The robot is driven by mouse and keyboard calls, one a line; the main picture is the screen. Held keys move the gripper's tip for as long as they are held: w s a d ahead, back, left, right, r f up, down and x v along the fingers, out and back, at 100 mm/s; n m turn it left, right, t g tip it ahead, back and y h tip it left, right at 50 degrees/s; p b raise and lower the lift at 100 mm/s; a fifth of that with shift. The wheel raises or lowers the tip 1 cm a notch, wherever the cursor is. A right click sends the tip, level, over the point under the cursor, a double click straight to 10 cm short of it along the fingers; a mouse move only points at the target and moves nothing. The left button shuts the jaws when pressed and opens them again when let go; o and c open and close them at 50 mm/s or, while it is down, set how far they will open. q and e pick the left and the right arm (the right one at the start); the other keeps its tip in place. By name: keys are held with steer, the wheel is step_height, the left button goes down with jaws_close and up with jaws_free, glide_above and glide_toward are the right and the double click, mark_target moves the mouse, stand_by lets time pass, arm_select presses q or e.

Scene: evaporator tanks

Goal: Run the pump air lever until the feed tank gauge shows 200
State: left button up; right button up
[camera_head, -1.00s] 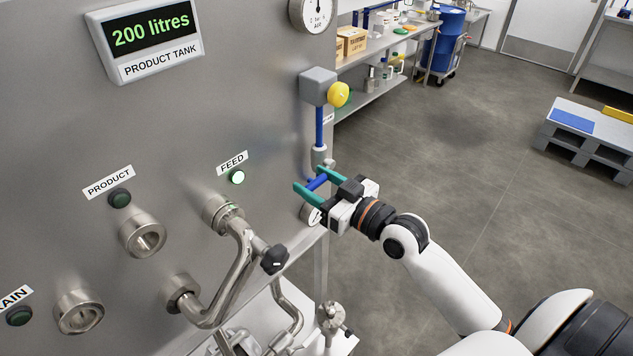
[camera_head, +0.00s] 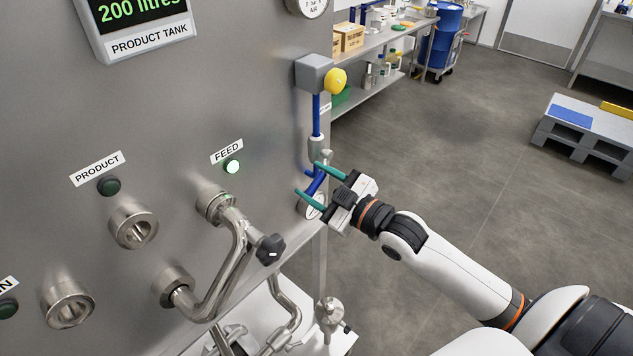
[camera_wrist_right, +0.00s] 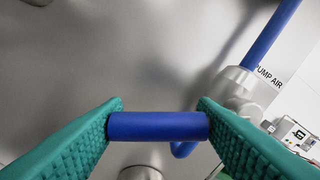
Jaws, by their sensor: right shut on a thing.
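The blue pump air lever (camera_head: 315,184) is on the valve at the right edge of the steel panel. My right gripper (camera_head: 317,183) is shut on it; in the right wrist view the blue handle (camera_wrist_right: 157,126) spans between both green fingers (camera_wrist_right: 158,127). The PUMP AIR label (camera_wrist_right: 270,76) is to the right of the valve body there. A digital display (camera_head: 140,22), cut off at the top, reads 200 litres and is labelled PRODUCT TANK. No display labelled feed tank is in view. The FEED lamp (camera_head: 232,167) is lit. My left gripper is out of view.
A grey box with a yellow knob (camera_head: 335,81) sits above the lever on a blue pipe. Steel pipework with a black knob (camera_head: 270,249) stands out below left of my gripper. Open floor lies to the right, with a grey pallet (camera_head: 583,139) farther off.

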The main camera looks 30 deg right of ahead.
steer(key=shift+f+n, duration=0.2)
steer(key=shift+n, duration=0.4)
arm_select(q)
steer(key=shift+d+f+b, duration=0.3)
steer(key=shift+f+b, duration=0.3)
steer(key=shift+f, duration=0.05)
arm_select(e)
steer(key=shift+w+d+f+n, duration=0.3)
steer(key=shift+d+n, duration=0.4)
steer(key=shift+n, duration=0.85)
steer(key=shift+w+d+f+n, duration=0.25)
steer(key=shift+d+f+n, duration=0.35)
steer(key=shift+n, duration=1)
steer(key=shift+w+d+f+n, duration=0.25)
steer(key=shift+d+n, duration=0.6)
steer(key=shift+n, duration=0.7)
steer(key=shift+r, duration=0.1)
steer(key=o, duration=1.3)
steer(key=shift+o, duration=0.2)
